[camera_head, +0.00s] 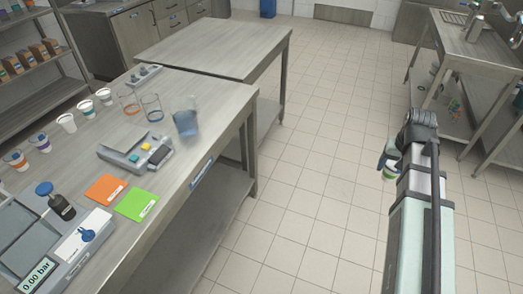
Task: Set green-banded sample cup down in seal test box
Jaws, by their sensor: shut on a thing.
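The green-banded sample cup (390,173) is small, white and green, at the right of the head view, held out over the tiled floor away from the tables. My gripper (391,157) is shut on it; the arm hides part of the cup and the fingers. What looks like the seal test box (38,240) is the grey unit at the lower left, on the near table, with a "0.00 bar" display and a blue knob. It is cut by the picture edge, and I cannot tell whether its lid is open. My gripper is far to its right.
The near steel table (215,140) holds a grey device (120,152) with coloured buttons, orange (105,190) and green (137,205) cards, a dark bottle (62,206), a blurred blue jug (186,122) and several cups. The far table (215,48) is bare. Open floor lies between.

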